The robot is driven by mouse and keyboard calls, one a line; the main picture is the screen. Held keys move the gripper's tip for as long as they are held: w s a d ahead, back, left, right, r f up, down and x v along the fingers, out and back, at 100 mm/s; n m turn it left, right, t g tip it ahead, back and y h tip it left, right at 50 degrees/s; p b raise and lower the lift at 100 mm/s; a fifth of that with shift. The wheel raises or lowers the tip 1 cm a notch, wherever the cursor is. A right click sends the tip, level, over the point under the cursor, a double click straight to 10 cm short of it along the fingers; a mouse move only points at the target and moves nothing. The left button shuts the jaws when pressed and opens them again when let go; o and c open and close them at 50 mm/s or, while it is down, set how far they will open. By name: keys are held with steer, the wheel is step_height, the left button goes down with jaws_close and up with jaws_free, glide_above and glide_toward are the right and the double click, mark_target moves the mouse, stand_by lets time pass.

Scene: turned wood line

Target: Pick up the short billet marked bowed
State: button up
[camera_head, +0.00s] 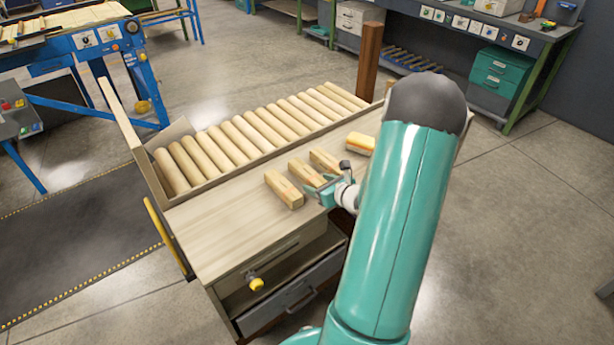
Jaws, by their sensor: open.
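Three short wooden billets lie on the pale bench top in a row: a left one (284,190), a middle one (305,173) and a right one (325,161). No mark reading bowed is legible on any of them, so I cannot tell which is the bowed one. My gripper (323,190) is open at the near end of the middle billet. Whether its fingers touch or straddle that billet cannot be made out. My arm hides the right part of the bench.
Several long round billets (250,132) lie side by side in a rack behind. A yellow-orange block (360,144) sits right of the short billets. A brown post (369,60) stands behind the bench. The bench top (225,225) is clear at left.

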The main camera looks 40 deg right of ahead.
mark_target(313, 180)
steer(key=x, duration=0.3)
steer(key=shift+w, duration=0.2)
steer(key=shift+r, duration=0.1)
steer(key=c, duration=1.2)
steer(key=shift+o, duration=0.2)
